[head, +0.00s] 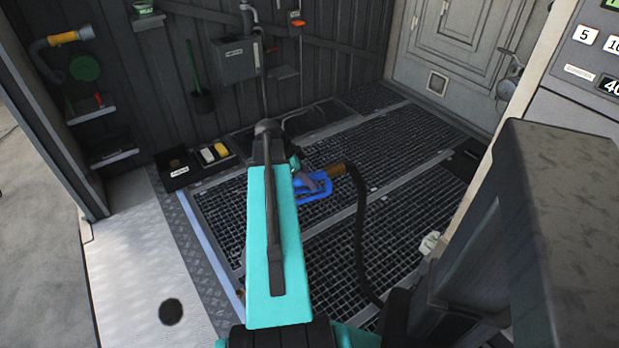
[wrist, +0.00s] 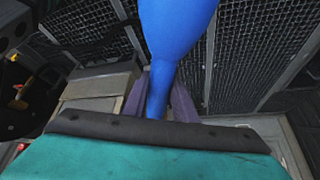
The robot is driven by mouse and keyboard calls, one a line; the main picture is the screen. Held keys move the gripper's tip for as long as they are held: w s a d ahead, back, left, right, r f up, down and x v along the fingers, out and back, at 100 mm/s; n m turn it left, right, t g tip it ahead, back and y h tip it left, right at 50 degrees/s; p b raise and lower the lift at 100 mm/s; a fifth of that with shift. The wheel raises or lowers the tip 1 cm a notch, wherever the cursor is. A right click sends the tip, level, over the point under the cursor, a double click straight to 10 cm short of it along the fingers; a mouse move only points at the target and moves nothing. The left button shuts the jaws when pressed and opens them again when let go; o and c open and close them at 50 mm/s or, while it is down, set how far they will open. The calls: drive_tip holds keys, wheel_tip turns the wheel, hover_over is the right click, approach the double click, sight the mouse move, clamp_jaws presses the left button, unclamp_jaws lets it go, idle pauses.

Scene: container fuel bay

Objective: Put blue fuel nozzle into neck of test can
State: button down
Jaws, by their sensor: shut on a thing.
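The blue fuel nozzle (head: 318,191) is held out over the floor grating, just right of my teal arm in the head view. A brown fitting joins it to a black hose that hangs down toward the lower right. My gripper (head: 312,182) is shut on the nozzle. In the wrist view, the blue nozzle (wrist: 178,30) runs up from between the two grey-purple fingers of my gripper (wrist: 160,92). My arm covers part of the nozzle in the head view. I cannot make out the test can or its neck in either view.
The black hose (head: 361,235) curves down over the metal grating (head: 405,215). A black tray (head: 183,180) with white and yellow items lies by the back wall. A dark grey cabinet (head: 570,200) stands close on the right. Wall shelves (head: 90,108) are at the left.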

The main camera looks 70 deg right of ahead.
drive_tip(key=shift+f, duration=0.35)
drive_tip(key=c, duration=1.4)
unclamp_jaws()
drive_tip(key=shift+o, duration=0.2)
drive_tip(key=v, duration=1.4)
